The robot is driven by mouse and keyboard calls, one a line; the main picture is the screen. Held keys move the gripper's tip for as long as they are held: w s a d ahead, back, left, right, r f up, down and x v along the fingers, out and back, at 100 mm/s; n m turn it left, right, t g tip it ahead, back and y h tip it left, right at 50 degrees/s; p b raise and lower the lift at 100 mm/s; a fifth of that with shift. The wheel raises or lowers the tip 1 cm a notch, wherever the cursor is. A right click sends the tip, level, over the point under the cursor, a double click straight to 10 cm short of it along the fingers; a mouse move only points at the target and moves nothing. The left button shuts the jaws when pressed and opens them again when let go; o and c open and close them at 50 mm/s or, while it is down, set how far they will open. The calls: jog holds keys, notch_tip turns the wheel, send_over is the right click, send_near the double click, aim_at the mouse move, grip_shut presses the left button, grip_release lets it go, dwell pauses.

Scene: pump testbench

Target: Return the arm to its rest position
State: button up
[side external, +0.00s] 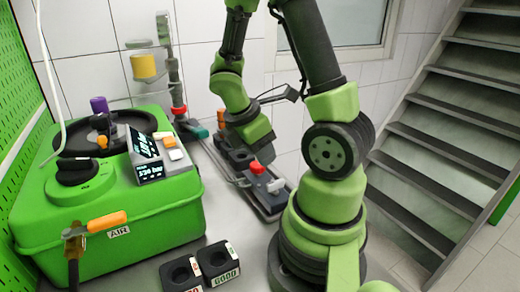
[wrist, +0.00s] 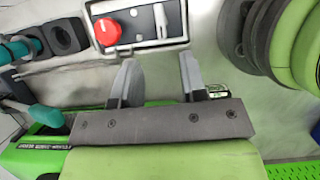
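My gripper (wrist: 156,68) is open in the wrist view, with its two grey fingers apart and nothing between them. Bare grey bench surface shows beyond the fingers. In the side view my arm rises from its base at the lower right, and its forearm and wrist hang down over the back of the bench. The gripper end is near the control box (side external: 268,187) with the red button (side external: 256,167); the fingers are not clear there. In the wrist view the red button (wrist: 107,32) lies beyond the left finger.
A green testbench (side external: 150,222) with knob, display and orange-handled valve (side external: 107,222) fills the left. Two black holders (side external: 217,262) stand in front. A yellow cylinder (side external: 143,67) is behind. Teal-handled tools (wrist: 40,115) and a black block (wrist: 62,36) lie left in the wrist view.

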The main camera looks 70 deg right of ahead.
dwell(0.4)
jog(key=a+r+m+t+y, duration=0.5)
jog(key=a+r+m+t, duration=0.5)
jog(key=a+r+m, duration=0.3)
notch_tip(320, 180, up, 4)
jog(key=shift+a+f, duration=0.2)
jog(key=shift+a, duration=0.9)
jog(key=shift+w, duration=0.1)
